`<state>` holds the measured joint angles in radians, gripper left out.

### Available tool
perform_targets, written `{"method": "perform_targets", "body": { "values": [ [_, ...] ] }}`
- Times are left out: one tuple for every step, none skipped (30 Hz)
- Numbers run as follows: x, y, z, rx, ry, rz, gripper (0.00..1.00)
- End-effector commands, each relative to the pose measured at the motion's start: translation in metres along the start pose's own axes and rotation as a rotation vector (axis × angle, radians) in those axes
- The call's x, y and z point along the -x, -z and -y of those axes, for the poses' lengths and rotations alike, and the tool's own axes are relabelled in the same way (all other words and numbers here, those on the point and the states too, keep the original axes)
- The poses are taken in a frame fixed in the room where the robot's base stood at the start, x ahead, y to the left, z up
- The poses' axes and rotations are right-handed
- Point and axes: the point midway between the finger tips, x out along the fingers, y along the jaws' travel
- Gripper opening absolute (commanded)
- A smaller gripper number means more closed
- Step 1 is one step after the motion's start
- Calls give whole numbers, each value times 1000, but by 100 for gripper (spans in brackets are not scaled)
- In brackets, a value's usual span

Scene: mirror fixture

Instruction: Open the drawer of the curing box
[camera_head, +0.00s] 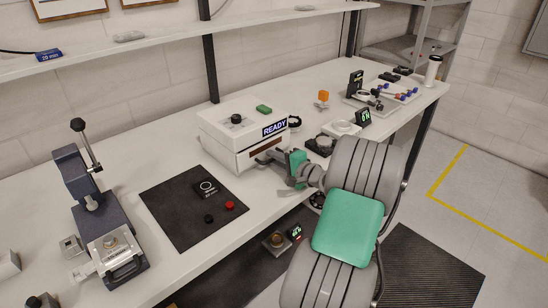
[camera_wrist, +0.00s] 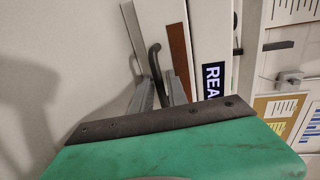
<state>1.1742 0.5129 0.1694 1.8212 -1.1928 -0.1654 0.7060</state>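The curing box (camera_head: 236,118) is a white box on the bench with a blue READY label; its front shows in the wrist view (camera_wrist: 212,25). A brown strip (camera_wrist: 179,52) runs along that front. A dark curved handle (camera_wrist: 155,58) stands out from the front, with its lower part reaching between my gripper's fingers. My gripper (camera_wrist: 161,88) is close to the box front, its two grey fingers apart on either side of the handle. Whether a finger touches the handle I cannot tell. In the head view my gripper (camera_head: 268,160) partly hides the drawer front. The drawer looks shut.
A black mat (camera_head: 194,208) with small buttons lies left of the box. A dark press (camera_head: 92,200) with a lever stands further left. Small devices (camera_head: 341,128) and a tray (camera_head: 396,93) stand to the right. A shelf (camera_head: 180,38) runs above the bench.

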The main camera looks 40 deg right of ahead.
Motion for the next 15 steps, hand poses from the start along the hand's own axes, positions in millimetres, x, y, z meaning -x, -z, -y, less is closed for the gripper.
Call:
{"method": "perform_targets", "body": {
  "values": [
    [-3, 0, 0, 0, 0, 0, 19],
    [-4, 0, 0, 0, -1, -1, 19],
    [-4, 1, 0, 0, -1, -2, 19],
    [-5, 1, 0, 0, -1, -2, 19],
    [-4, 1, 0, 0, -1, -3, 19],
    [-4, 1, -1, 0, -1, -3, 19],
    [-4, 1, -1, 0, -1, -3, 19],
    [-4, 1, -1, 0, -1, -3, 19],
    [-4, 2, -1, 0, -1, -3, 17],
    [-4, 2, -1, 0, -1, -4, 15],
    [-4, 2, -1, -1, -1, -4, 12],
    [-4, 2, -1, -1, -1, -4, 9],
    [-4, 2, -1, -1, -1, -4, 7],
    [-3, 2, -1, -1, -1, -4, 4],
    [-3, 2, -1, -1, -1, -4, 1]
  ]
}}
